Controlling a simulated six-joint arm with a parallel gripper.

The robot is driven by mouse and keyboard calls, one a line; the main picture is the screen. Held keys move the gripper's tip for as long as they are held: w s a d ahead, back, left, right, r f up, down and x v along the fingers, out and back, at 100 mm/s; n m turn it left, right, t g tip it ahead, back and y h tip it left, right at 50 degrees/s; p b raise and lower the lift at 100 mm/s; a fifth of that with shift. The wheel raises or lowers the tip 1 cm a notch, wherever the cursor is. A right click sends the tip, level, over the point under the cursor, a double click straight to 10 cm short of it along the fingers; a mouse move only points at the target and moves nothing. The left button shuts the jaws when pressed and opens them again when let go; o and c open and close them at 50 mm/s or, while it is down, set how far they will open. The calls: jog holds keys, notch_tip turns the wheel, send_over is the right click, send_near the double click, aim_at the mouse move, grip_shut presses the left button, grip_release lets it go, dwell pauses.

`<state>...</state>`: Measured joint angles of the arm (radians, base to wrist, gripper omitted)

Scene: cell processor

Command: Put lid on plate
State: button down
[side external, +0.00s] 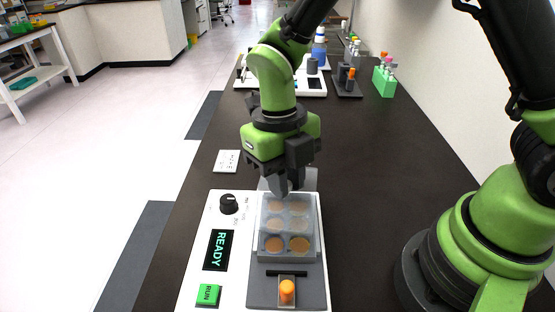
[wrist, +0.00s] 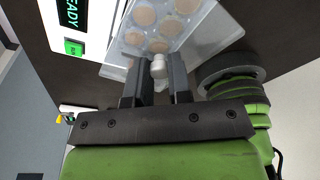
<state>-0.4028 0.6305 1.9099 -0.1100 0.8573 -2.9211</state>
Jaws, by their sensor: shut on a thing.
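The plate (side external: 285,244), with several round orange-brown wells, sits in the grey bay of the white cell processor. It also shows in the wrist view (wrist: 148,30). My gripper (side external: 279,187) points down over the plate's far edge. In the wrist view my gripper (wrist: 156,82) is shut on a small pale knob (wrist: 158,66). A clear, see-through lid (wrist: 213,36) spreads around the knob and over part of the plate. The lid's edges are faint, so I cannot tell whether it touches the plate or how squarely it lies. My fingers hide part of the far edge in the side view.
The processor panel has a black dial (side external: 229,204), a READY screen (side external: 219,250) and a green RUN button (side external: 208,295). An orange-topped item (side external: 287,290) stands in front of the plate. A white card (side external: 227,161) lies left; a green tube rack (side external: 384,81) stands far right.

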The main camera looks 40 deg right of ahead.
aim_at(287, 205)
jog(key=shift+s+a+n, duration=0.15)
jog(key=shift+s+n, duration=0.2)
jog(key=shift+n, duration=0.45)
jog(key=shift+f, duration=2.05)
jog(key=shift+f, duration=0.3)
jog(key=shift+f, duration=0.45)
jog(key=c, duration=1)
grip_release()
jog(key=shift+o, duration=0.2)
